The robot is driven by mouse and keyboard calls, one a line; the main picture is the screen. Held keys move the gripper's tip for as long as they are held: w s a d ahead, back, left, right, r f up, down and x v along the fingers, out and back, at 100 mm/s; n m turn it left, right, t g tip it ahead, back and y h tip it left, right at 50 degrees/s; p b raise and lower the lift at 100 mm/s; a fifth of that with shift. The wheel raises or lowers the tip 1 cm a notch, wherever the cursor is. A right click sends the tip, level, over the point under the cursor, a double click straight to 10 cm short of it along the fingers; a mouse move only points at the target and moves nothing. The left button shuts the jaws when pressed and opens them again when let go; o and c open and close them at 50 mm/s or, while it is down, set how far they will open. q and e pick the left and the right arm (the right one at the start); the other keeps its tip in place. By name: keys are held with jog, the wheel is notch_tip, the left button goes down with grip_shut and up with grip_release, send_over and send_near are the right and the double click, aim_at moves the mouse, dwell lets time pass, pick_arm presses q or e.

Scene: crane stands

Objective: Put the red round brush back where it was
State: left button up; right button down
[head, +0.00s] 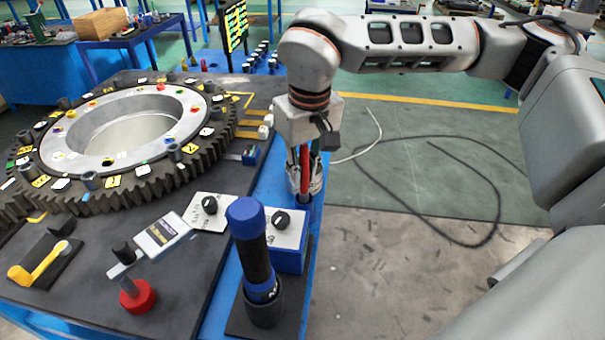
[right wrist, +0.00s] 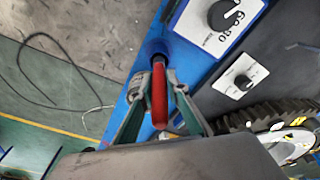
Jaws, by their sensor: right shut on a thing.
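My right gripper (head: 306,188) is shut on the red round brush (head: 304,158), which stands roughly upright between its fingers. The gripper is at the right edge of the blue table, behind the blue box with a dial. I cannot tell whether the brush touches or enters that spot. My left gripper is not in view.
A blue-capped black cylinder (head: 248,235) stands in a dark holder (head: 265,309) at the front. Near it are the dial box (head: 286,242) and a white dial plate (head: 208,212). A large gear (head: 75,190) fills the left. Floor right of the table is open, with a cable.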

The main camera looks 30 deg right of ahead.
aim_at(305, 147)
jog(key=shift+f, duration=0.4)
jog(key=shift+r, duration=0.1)
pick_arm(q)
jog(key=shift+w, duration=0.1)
pick_arm(e)
jog(key=c, duration=2)
grip_release()
jog(key=shift+o, duration=0.2)
jog(key=r, duration=0.3)
jog(key=s+r+p, duration=0.1)
jog(key=r, duration=0.7)
jog(key=shift+s, duration=0.2)
jog(key=shift+s+r+p, duration=0.1)
jog(key=shift+r+p, duration=0.2)
jog(key=shift+r, duration=0.2)
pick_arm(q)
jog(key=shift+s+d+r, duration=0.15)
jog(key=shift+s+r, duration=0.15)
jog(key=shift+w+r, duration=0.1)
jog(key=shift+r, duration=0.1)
